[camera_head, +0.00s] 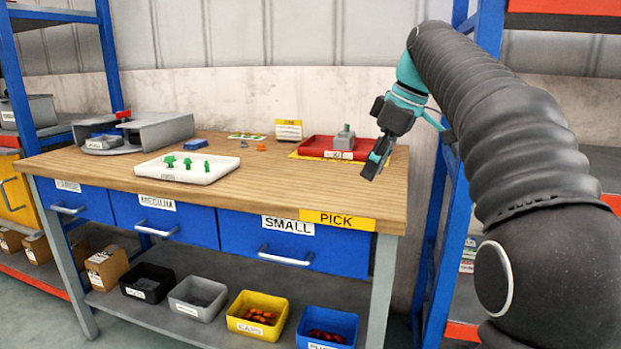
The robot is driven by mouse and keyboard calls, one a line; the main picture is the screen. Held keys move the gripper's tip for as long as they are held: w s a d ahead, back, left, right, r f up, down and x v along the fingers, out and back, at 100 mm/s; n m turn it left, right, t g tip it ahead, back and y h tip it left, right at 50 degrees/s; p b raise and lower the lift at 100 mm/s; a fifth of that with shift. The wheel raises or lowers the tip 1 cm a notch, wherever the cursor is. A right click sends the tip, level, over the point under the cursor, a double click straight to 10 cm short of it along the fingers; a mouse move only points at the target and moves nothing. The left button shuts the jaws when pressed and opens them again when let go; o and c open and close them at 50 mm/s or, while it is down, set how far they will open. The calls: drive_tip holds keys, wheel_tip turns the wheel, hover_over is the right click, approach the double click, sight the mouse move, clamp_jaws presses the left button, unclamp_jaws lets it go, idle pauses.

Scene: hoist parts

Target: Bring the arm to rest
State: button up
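My gripper (376,166) hangs in the air over the right end of the wooden workbench (280,185), at the end of my black-sleeved arm. Its dark fingers point down and a little left, just in front of the red tray marked KIT (318,147). The fingers are small and seen from the side, so I cannot tell whether they are open or shut. I see nothing clearly held. A grey block part (344,140) sits in the red tray, left of the gripper.
A white tray (188,178) with green parts and a grey fixture (162,130) stand on the bench's left half. Blue drawers (290,245) are below, and bins such as the yellow one (238,322) sit on the lower shelf. Blue rack posts (430,230) stand close on the right.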

drive_tip(key=s+d+f+m+t+h, duration=0.1)
drive_tip(key=s+f+m, duration=0.5)
drive_tip(key=s+f, duration=0.6)
drive_tip(key=s+d+f+m+t+h, duration=0.2)
drive_tip(key=s+f+m, duration=0.4)
drive_tip(key=s+f, duration=0.6)
drive_tip(key=s, duration=0.4)
drive_tip(key=shift+d+f+t+h, duration=0.3)
drive_tip(key=shift+d, duration=0.05)
drive_tip(key=shift+w, duration=0.1)
